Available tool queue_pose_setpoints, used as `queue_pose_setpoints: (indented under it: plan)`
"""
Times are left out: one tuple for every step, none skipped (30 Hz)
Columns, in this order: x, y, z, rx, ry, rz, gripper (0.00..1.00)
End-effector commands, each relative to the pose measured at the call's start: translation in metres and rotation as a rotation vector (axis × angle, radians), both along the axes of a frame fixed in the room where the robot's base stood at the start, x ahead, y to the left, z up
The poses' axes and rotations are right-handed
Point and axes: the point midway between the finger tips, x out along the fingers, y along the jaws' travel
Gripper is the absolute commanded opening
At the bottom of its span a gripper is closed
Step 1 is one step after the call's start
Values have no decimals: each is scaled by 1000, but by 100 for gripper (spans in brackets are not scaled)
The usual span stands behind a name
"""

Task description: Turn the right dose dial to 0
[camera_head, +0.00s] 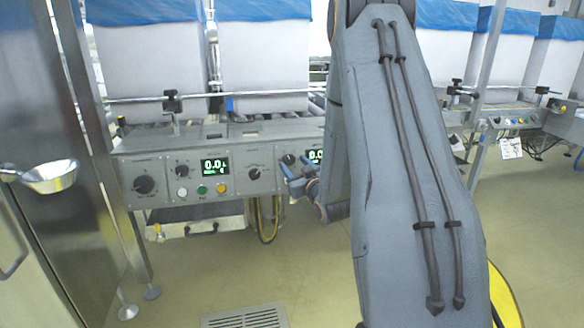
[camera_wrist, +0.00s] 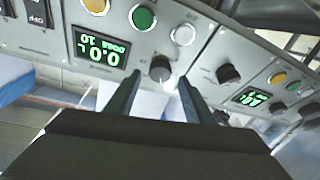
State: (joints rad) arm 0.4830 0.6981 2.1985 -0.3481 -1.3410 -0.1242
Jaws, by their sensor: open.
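The right dose dial (camera_head: 289,158) is a dark round knob on the right section of the grey panel, just left of its lit green display (camera_head: 315,156). In the upside-down wrist view the dial (camera_wrist: 160,68) shows between and just beyond the fingertips. My gripper (camera_wrist: 159,80) is open, one finger on each side of the dial and pointing at it. I see no clear contact. The dial's pointer and scale are too small to read. In the head view my gripper (camera_head: 299,177) is partly hidden by my arm.
A horizontal rail (camera_head: 255,93) runs above the panel, with blue-lined white boxes behind. A ladle-like metal bowl (camera_head: 50,177) hangs at left. The floor in front is open.

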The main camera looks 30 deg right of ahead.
Motion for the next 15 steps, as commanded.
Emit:
queue_pose_setpoints:
  plan:
    - [6, -1, -1, 0, -1, 0, 48]
    - [9, -1, -1, 0, -1, 0, 48]
    - [12, -2, -1, 0, -1, 0, 48]
    - [14, -2, -1, 0, 0, 0, 48]
    - [15, -2, -1, 0, 0, 0, 48]
    - [17, -2, -1, 0, 1, 0, 48]
    - [18, -3, -1, 0, 1, -1, 48]
    - [18, -3, 0, 0, 1, -1, 48]
    - [18, -3, 0, 0, 1, -1, 48]
    - [18, -3, 0, 0, 1, -1, 48]
    - [18, -3, 0, 0, 1, -1, 48]
    - [18, -3, 0, 0, 1, -1, 48]
    - [18, -3, 0, 0, 1, -1, 48]
    - [18, -3, 0, 0, 1, -1, 48]
    - [18, -3, 0, 0, 1, -1, 45]
